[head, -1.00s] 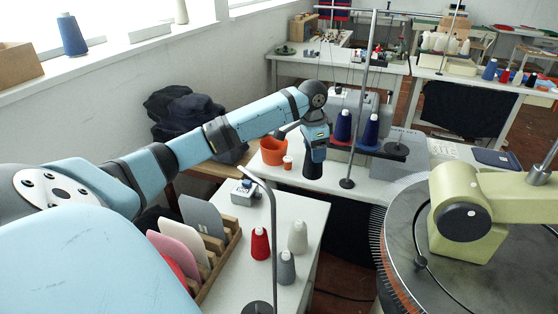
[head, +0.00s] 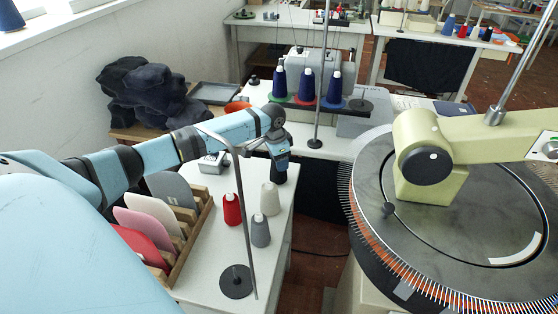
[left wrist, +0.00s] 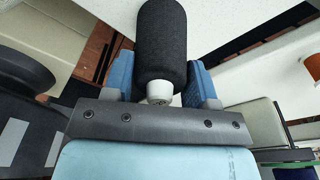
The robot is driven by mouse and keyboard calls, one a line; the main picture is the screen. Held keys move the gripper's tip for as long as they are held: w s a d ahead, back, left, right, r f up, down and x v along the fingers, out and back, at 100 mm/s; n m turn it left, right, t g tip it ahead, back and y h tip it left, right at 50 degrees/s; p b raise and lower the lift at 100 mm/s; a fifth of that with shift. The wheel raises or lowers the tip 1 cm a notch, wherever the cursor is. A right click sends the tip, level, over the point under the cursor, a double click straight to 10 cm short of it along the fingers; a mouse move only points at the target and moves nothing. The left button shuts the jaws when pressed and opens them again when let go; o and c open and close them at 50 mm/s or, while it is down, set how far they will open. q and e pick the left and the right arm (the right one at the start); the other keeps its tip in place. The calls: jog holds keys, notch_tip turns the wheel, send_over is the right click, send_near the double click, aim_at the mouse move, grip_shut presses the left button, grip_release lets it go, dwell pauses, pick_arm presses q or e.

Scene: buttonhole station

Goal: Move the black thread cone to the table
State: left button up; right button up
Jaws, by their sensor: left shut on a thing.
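The black thread cone (left wrist: 161,38) is between the blue fingers of my left gripper (left wrist: 160,78) in the left wrist view, with its white tip toward the wrist. In the head view my left gripper (head: 279,153) holds the cone (head: 279,175), which hangs below it near the far right corner of the white table (head: 200,262). Whether the cone touches that table I cannot tell. A red cone (head: 232,210), a cream cone (head: 270,199) and a grey cone (head: 260,231) stand on this table. My right gripper is not in view.
A thin grey stand (head: 236,281) rises from the table front, close to the cones. A rack of coloured plates (head: 147,223) lines the left side. Three blue cones (head: 306,86) stand by a machine behind. The large round machine (head: 460,225) fills the right.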

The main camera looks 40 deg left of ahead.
pick_arm(q)
jog(key=shift+f, duration=0.15)
jog(key=o, duration=1)
jog(key=shift+f, duration=0.15)
jog(key=r, duration=0.8)
jog(key=s+r+p, duration=0.1)
jog(key=r, duration=0.3)
jog(key=shift+s+a+r, duration=0.1)
jog(key=shift+a+r, duration=0.05)
jog(key=shift+a, duration=0.15)
